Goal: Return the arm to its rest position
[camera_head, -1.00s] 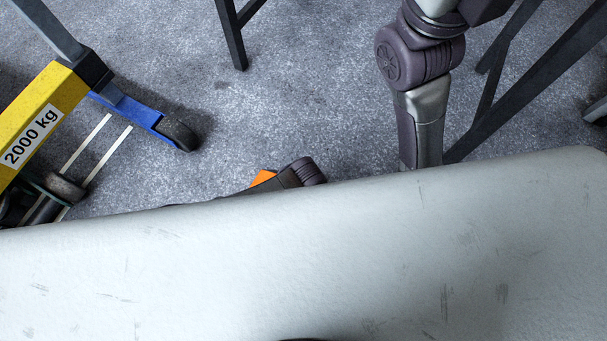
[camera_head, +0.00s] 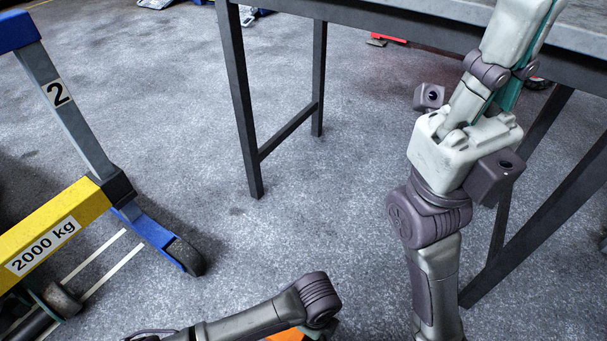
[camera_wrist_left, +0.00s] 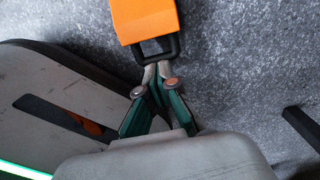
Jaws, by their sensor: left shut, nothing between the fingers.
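My left arm comes in low at the bottom of the head view, with its bent joint towards the middle. Its gripper is outside that view. In the left wrist view my left gripper (camera_wrist_left: 157,72) is shut and empty, its teal-lined fingers meeting at the tips. The tips appear close to a black loop on an orange piece (camera_wrist_left: 146,20); I cannot tell whether they touch. In the head view my right arm rises on the right. My right gripper (camera_head: 515,65) points up at the table edge; its tips are cut off or hidden, so its opening is unclear.
A grey table (camera_head: 400,25) with dark legs stands at the upper right, close to my right gripper. A yellow beam (camera_head: 50,235) marked 2000 kg, with a blue wheeled foot (camera_head: 150,232), stands at the left. Speckled grey floor (camera_head: 290,220) lies open between them.

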